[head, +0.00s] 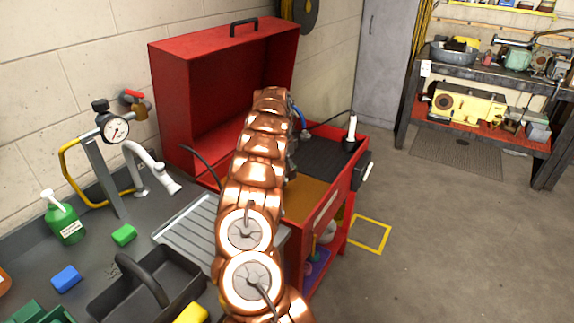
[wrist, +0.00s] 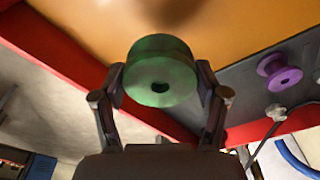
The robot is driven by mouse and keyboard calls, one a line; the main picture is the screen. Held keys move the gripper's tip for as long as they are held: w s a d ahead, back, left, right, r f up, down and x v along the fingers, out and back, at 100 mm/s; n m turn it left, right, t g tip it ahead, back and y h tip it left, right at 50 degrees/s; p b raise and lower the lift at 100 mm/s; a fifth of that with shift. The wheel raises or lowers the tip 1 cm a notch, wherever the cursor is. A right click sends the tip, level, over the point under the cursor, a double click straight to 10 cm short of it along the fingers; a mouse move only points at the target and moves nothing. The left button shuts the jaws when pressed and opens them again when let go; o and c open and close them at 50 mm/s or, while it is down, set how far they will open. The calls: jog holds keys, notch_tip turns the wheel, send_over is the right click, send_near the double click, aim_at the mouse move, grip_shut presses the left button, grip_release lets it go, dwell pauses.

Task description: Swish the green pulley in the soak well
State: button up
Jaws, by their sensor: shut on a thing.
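The green pulley (wrist: 152,72) is held between the two fingers of my gripper (wrist: 161,80) in the wrist view. It has a dark centre hole and its round face shows toward the camera. The orange-brown soak well (wrist: 225,25) lies behind the pulley in that view. The same orange-brown area shows in the head view (head: 302,200), inside the red washer cabinet. I cannot tell whether the pulley touches the liquid. In the head view my copper arm hides my gripper and the pulley.
A purple pulley (wrist: 281,74) sits on the grey surface beside the well. The cabinet's red raised lid (head: 215,100) stands behind. A white brush-like tool (head: 351,132) stands at the right side. A black caddy (head: 145,285) and green bottle (head: 63,220) are on the left bench.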

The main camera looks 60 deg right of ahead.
jog(key=shift+f+b, duration=3.6)
jog(key=shift+f, duration=5.35)
jog(key=shift+r, duration=0.15)
jog(key=shift+b, duration=0.6)
notch_tip(320, 180, up, 3)
jog(key=shift+r, duration=0.1)
